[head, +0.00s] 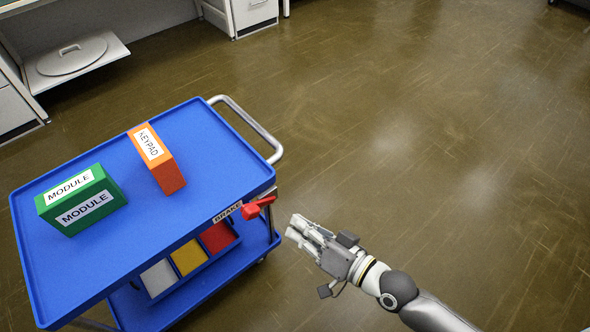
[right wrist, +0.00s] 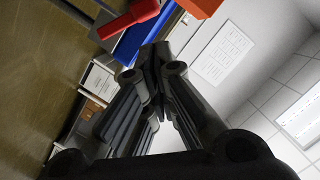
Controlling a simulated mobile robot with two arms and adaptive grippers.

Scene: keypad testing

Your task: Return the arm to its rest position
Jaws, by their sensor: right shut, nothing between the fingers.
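My right gripper (head: 296,229) is shut and empty. It is beside the blue cart (head: 200,130), just right of the red brake lever (head: 258,207) and apart from it in the head view. In the right wrist view its closed fingers (right wrist: 152,52) point toward the cart's edge, and the red lever (right wrist: 130,18) shows at the top. My right arm reaches in from the lower right of the head view. My left gripper is in neither view.
On the cart top stand a green MODULE box (head: 82,200) and an orange KEYPAD box (head: 157,160). Grey, yellow and red bins (head: 189,257) sit on the lower shelf. A metal handle (head: 250,125) sticks out at the cart's far right. The floor (head: 430,130) to the right is clear.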

